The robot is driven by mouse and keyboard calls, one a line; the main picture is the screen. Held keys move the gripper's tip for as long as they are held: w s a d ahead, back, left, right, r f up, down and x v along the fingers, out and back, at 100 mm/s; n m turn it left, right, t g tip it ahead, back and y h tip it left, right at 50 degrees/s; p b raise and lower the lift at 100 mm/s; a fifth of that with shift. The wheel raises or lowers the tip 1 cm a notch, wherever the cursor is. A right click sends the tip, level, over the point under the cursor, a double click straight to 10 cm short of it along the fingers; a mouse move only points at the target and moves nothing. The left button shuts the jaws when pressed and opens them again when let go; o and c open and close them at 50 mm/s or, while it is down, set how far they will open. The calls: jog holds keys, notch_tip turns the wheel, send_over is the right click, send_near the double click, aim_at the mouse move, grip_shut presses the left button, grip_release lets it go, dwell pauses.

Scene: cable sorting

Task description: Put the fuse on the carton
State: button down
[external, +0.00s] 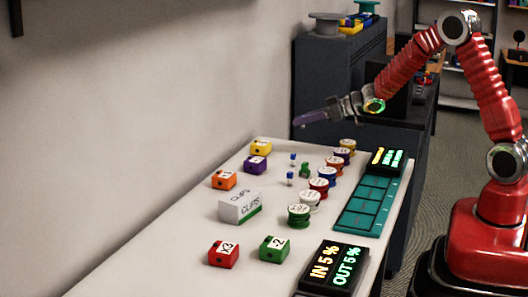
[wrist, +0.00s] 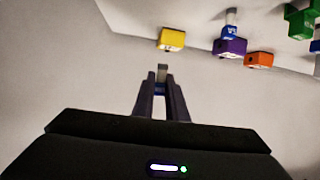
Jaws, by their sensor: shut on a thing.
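My gripper (external: 312,117) is raised above the far end of the table in the external view. In the wrist view its fingers (wrist: 161,95) are closed on a small fuse (wrist: 161,72) with a grey end and a blue body. The held fuse is hard to make out in the external view. The carton (external: 236,207) is a white box marked CLIPS with a green lower edge. It stands on the middle of the table, nearer the camera than my gripper and below it.
Yellow (external: 261,147), purple (external: 255,164), orange (external: 223,180), red (external: 223,254) and green (external: 274,249) blocks stand around the carton. Small blue pieces (external: 290,178), a row of spools (external: 319,186) and a teal tray (external: 364,205) lie right. A dark cabinet (external: 330,80) stands behind.

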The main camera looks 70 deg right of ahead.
jog(key=w+a+r+n+g+y, duration=0.1)
jog(key=a+r+n+g+y, duration=0.1)
jog(key=a, duration=2)
jog(key=w+a+r+n+g+y, duration=0.1)
jog(key=a+r+n+y, duration=0.3)
jog(key=a, duration=1.9)
jog(key=shift+a+n+g+y, duration=0.3)
jog(key=shift+n+g+y, duration=0.2)
jog(key=shift+n+y, duration=0.35)
send_over(240, 195)
jog(key=shift+f, duration=3.05)
jog(key=shift+f, duration=0.1)
jog(key=shift+f, duration=1.85)
